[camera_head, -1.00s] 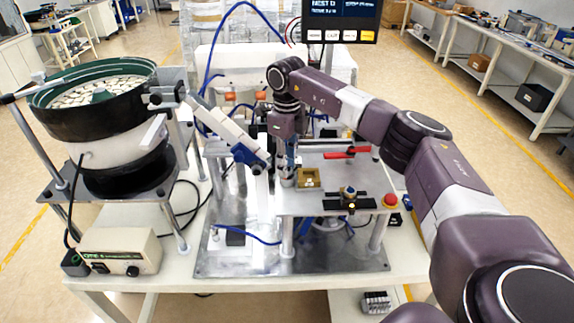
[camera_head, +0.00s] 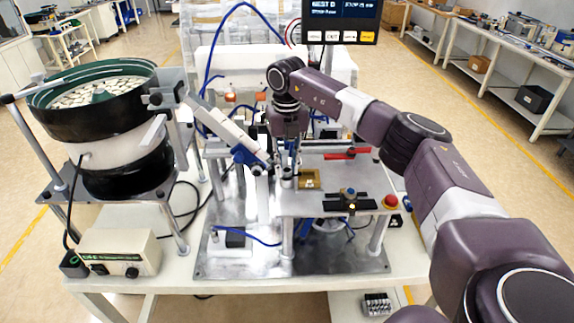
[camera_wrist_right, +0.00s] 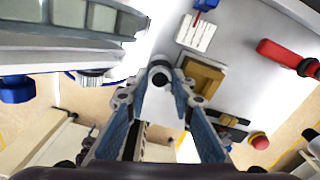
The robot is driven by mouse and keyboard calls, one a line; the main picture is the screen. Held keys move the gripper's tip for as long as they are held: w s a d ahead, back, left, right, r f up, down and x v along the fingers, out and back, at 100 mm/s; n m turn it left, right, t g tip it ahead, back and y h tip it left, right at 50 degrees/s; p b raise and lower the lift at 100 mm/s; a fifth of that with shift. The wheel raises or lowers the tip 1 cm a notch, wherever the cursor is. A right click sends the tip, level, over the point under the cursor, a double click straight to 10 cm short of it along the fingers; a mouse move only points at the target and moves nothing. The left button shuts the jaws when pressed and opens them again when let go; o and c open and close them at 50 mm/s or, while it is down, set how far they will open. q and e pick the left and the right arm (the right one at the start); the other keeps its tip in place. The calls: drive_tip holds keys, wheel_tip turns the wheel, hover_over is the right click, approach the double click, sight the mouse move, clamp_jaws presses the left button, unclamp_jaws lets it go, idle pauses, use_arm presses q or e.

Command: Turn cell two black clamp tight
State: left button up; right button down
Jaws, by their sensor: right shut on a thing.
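My right gripper (camera_head: 290,168) points down at the left edge of the raised metal plate (camera_head: 325,170). In the right wrist view, its blue-lined fingers (camera_wrist_right: 160,86) are shut on a small round black-topped part (camera_wrist_right: 160,74) with a pale ring. The part is mostly hidden, so I cannot tell whether it is the black clamp. A black bar fixture (camera_head: 336,205) with a blue-and-brass knob (camera_head: 348,192) sits at the plate's front; the right wrist view shows it beyond the brass block. My left gripper is not in view.
A brass block (camera_head: 309,179) and red lever (camera_head: 346,154) are close to the right of the gripper. A sloped feed track (camera_head: 228,130) comes in from the left bowl feeder (camera_head: 95,108). A red button (camera_head: 390,201) is at the plate's right.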

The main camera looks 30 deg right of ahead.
sight(287, 169)
drive_tip(key=shift+w+r, duration=0.1)
drive_tip(key=shift+r, duration=0.05)
idle(0.4)
drive_tip(key=c, duration=1.7)
unclamp_jaws()
drive_tip(key=shift+o, duration=0.2)
wheel_tip(287, 169, up, 12)
